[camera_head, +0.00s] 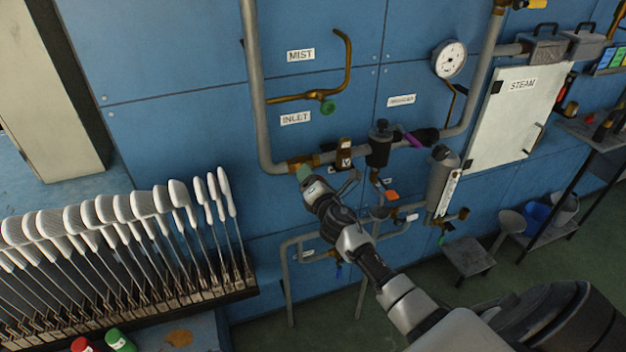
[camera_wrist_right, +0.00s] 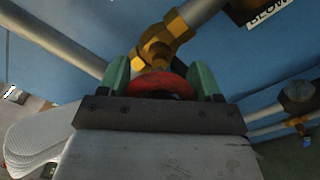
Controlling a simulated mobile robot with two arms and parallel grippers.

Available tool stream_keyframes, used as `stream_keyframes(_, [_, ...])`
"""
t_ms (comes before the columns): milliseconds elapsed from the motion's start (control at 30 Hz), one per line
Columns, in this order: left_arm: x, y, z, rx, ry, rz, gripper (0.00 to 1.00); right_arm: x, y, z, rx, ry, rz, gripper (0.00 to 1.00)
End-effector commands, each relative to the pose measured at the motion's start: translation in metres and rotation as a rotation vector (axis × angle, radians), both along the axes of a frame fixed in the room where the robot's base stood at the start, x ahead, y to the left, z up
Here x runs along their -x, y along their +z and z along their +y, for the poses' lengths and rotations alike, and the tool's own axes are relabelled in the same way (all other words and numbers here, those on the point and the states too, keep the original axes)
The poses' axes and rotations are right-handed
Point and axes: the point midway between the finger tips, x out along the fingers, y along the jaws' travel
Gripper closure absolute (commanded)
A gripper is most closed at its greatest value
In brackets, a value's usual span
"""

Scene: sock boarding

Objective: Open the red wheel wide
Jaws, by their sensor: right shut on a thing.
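The red wheel (camera_wrist_right: 160,86) sits on a brass valve (camera_wrist_right: 158,45) in the right wrist view. Only part of its rim shows. My right gripper (camera_wrist_right: 162,78) is shut on the wheel, with a green finger at each side of it. In the head view my right gripper (camera_head: 304,172) reaches up to the brass fitting (camera_head: 303,161) at the lower bend of the grey pipe, below the INLET label (camera_head: 295,118). There the wheel is hidden by the gripper. My left gripper is not in view.
A grey pipe (camera_head: 256,80) runs down the blue wall. Right of my gripper are a dark pipe fitting (camera_head: 379,147), a gauge (camera_head: 449,59) and a white STEAM cabinet (camera_head: 508,115). A rack of white sock boards (camera_head: 110,212) stands at left.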

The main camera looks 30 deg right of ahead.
Motion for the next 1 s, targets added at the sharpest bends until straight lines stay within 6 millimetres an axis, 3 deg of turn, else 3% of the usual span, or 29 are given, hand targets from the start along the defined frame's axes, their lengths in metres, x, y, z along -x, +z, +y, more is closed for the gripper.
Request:
stream_keyframes(167, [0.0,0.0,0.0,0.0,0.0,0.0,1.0,0.001,-0.003,0.001,0.006,0.0,0.006,0.59])
stream_keyframes(200, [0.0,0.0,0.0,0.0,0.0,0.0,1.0,0.001,-0.003,0.001,0.006,0.001,0.006,0.34])
stream_keyframes(367, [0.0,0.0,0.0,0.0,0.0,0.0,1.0,0.0,-0.002,0.0,0.004,0.001,0.005,0.1])
stream_keyframes(733, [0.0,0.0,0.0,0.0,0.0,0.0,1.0,0.007,-0.002,0.002,0.004,0.002,0.002,0.1])
stream_keyframes(1000, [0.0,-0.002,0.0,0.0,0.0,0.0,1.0,0.054,-0.003,0.013,0.004,0.003,0.004,0.1])
